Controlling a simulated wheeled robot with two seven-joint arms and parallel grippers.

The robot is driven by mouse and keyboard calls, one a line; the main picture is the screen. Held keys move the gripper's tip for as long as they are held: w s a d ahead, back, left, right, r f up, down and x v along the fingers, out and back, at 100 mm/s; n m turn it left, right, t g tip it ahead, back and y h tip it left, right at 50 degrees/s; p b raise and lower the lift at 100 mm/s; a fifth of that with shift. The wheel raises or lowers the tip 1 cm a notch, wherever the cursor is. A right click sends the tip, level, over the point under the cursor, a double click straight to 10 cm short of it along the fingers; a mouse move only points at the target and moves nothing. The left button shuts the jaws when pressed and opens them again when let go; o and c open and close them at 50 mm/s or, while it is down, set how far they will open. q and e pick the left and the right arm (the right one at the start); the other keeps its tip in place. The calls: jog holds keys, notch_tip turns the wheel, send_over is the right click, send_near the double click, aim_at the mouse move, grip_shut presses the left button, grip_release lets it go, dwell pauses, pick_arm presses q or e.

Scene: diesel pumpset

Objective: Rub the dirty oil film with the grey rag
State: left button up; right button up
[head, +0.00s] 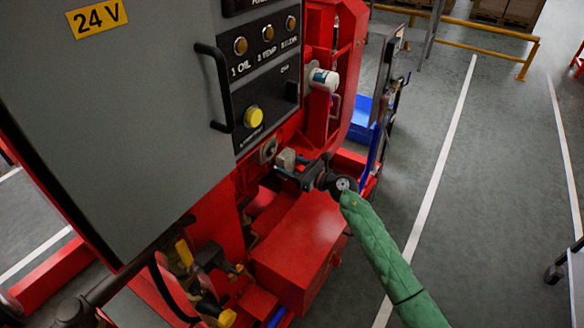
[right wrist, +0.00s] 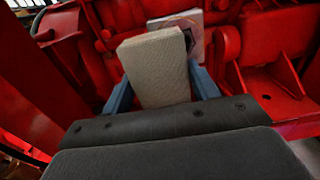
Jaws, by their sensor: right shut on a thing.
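The grey rag (head: 286,158) is a small, pale, block-like pad at the front of my right gripper (head: 290,168) in the head view. In the right wrist view the rag (right wrist: 155,65) stands between the two blue-grey fingers, and the gripper is shut on it. Just beyond the rag is a light grey plate (head: 268,150) on the red machine, with a dark patch that looks like the oil film (right wrist: 189,38). The rag partly hides the plate in the wrist view. I cannot tell whether rag and plate touch. My left gripper is not in view.
A large grey cabinet (head: 120,120) with a black handle (head: 215,90) and a control panel stands left of my right gripper. A white cylinder (head: 323,80) juts out above. A red box (head: 300,250) sits below. Open floor (head: 480,180) lies to the right.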

aim_at(265, 155)
jog(key=shift+x, duration=2.4)
jog(key=shift+a, duration=0.1)
jog(key=shift+x, duration=0.9)
jog(key=shift+b, duration=0.3)
